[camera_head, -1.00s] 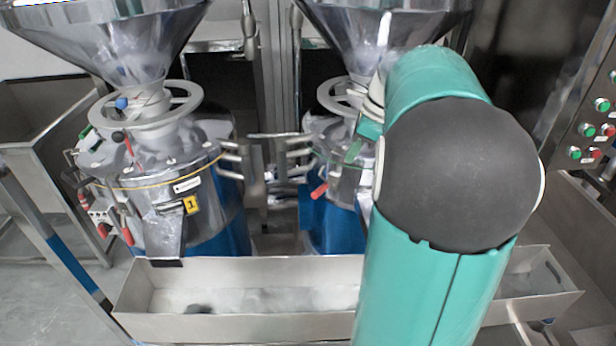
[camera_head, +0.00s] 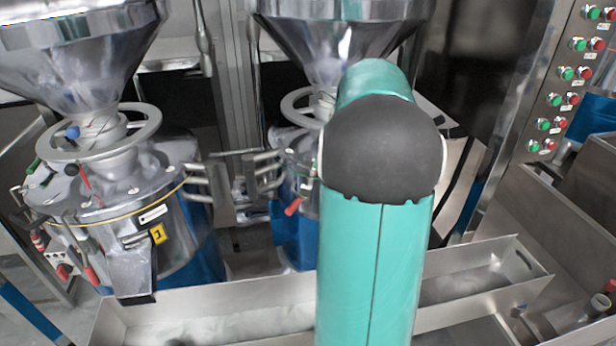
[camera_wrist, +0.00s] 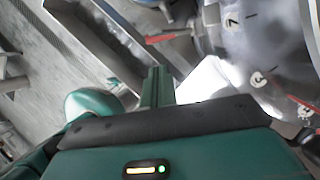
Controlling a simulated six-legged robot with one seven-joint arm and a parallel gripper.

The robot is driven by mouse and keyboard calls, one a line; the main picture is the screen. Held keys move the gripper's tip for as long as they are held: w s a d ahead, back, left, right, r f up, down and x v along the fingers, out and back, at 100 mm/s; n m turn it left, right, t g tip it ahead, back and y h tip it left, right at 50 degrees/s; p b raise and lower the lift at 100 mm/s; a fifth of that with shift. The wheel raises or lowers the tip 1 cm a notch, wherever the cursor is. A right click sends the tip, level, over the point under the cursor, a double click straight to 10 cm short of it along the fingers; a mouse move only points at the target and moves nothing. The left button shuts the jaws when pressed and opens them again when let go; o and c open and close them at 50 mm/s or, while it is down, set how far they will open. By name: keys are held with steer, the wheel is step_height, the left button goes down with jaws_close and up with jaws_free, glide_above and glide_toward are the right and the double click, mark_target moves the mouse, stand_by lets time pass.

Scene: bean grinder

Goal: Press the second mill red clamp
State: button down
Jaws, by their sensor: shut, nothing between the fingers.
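The second mill (camera_head: 298,190) stands in the middle of the head view, steel above a blue base, partly hidden behind my arm. A red clamp handle (camera_head: 292,207) shows on its left side. In the wrist view, my gripper (camera_wrist: 157,75) is a closed green finger pair, empty. A red handle (camera_wrist: 167,36) lies just above and beyond the fingertips, apart from them in the picture. Another red handle (camera_wrist: 303,103) shows at the right beside a round steel surface with dark marks. Which handle matches the head view's clamp, I cannot tell. My arm hides the gripper in the head view.
The first mill (camera_head: 120,200), with a yellow tag, stands at the left. A long steel trough (camera_head: 235,322) runs in front of both mills. A panel of green and red buttons (camera_head: 565,80) and steel bins (camera_head: 560,215) are at the right.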

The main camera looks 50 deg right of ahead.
mark_target(295, 205)
steer(key=x, duration=1.3)
steer(key=shift+w+a+f, duration=0.1)
steer(key=shift+w, duration=0.05)
